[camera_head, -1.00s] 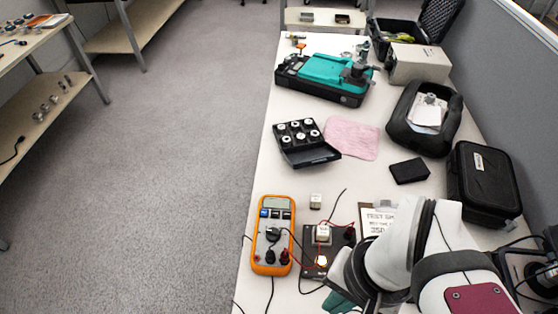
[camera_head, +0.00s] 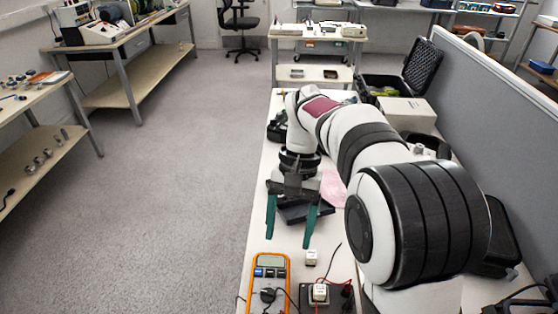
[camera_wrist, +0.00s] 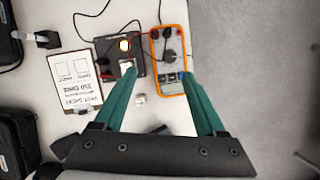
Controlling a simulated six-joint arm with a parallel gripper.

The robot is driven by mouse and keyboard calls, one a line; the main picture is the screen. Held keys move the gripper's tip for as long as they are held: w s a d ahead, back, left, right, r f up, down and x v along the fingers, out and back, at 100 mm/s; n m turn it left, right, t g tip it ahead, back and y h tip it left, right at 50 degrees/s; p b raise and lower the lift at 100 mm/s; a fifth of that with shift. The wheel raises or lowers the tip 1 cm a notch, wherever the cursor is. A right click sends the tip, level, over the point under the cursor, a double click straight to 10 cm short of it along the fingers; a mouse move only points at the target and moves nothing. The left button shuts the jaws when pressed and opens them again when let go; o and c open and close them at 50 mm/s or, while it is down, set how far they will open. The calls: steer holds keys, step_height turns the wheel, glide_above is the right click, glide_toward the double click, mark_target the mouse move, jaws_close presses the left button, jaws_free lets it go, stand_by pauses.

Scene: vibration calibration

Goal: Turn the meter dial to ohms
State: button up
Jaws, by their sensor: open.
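The orange multimeter (camera_head: 270,277) lies on the table at the bottom of the head view, its lower part cut off by the frame. Its dark round dial (camera_head: 267,295) sits below the buttons and grey screen. In the wrist view the meter (camera_wrist: 171,70) lies ahead between my fingertips and right of centre, with its dial (camera_wrist: 169,57) visible. The dial's setting is too small to read. My gripper (camera_head: 289,230) has teal fingers, spread apart and empty. It points down, above the table and behind the meter. In the wrist view my gripper (camera_wrist: 158,72) also shows open.
A small white cube (camera_head: 311,257) stands beside the meter. A black fixture (camera_wrist: 125,57) with a lit lamp and wires is next to it. A clipboard (camera_wrist: 74,80) lies beyond. A black case (camera_head: 305,211) is under my gripper. Wires cross the table.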

steer(key=g, duration=0.1)
glide_toward(268, 290)
steer(key=shift+n, duration=0.3)
steer(key=x, duration=0.8)
steer(key=shift+s+f, duration=0.1)
steer(key=shift+f, duration=0.1)
jaws_close()
